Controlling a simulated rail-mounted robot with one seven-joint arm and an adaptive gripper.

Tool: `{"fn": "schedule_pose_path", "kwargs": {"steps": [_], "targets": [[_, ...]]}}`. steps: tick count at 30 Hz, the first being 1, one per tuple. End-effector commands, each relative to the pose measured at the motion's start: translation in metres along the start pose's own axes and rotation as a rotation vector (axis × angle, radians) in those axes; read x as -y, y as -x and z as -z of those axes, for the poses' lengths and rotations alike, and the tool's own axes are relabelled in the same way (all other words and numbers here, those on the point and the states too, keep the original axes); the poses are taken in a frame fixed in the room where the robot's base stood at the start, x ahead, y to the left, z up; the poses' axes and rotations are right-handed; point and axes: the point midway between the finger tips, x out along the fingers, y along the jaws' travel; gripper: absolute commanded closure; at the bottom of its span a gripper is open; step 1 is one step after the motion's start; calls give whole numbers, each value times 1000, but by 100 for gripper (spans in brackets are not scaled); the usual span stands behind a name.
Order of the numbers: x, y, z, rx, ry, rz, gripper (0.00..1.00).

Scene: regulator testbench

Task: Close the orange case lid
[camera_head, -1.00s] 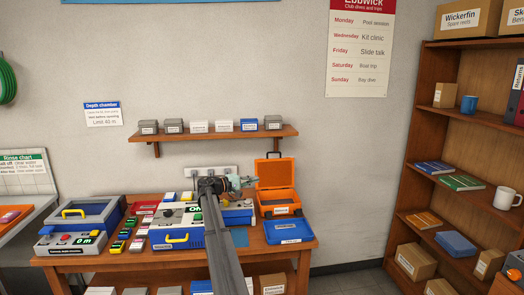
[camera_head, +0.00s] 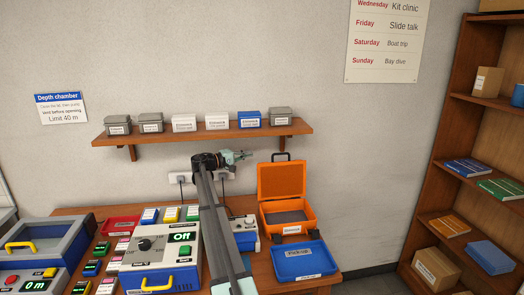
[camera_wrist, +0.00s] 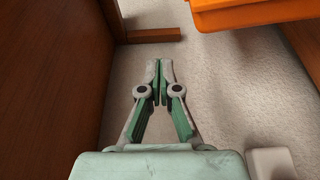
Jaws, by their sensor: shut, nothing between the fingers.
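The orange case (camera_head: 287,219) stands on the bench at the right, its lid (camera_head: 282,181) raised and leaning back, with a dark handle on top. The case interior looks dark and flat, with no item clearly visible in it. My gripper (camera_head: 246,155) is to the left of the raised lid, at about its top-edge height, and apart from it. In the wrist view my gripper (camera_wrist: 160,66) is shut and empty. An orange edge (camera_wrist: 255,14), which looks like part of the case, shows at the top right there.
A blue "Pick-up" tray (camera_head: 298,262) lies in front of the case. A grey-blue test unit reading "Off" (camera_head: 160,262) stands left of my arm. A wall shelf (camera_head: 202,136) with several small boxes hangs above. Wall space right of the case is clear.

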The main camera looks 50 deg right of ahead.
Motion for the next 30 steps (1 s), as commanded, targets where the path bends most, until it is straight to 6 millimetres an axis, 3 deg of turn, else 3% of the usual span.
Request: {"fn": "schedule_pose_path", "kwargs": {"steps": [8,20,24,30], "targets": [[-3,-27,0,1,1,0,100],[-3,-103,0,2,1,0,100],[-3,-91,-24,0,1,0,100],[-1,-87,-37,0,0,0,100]]}}
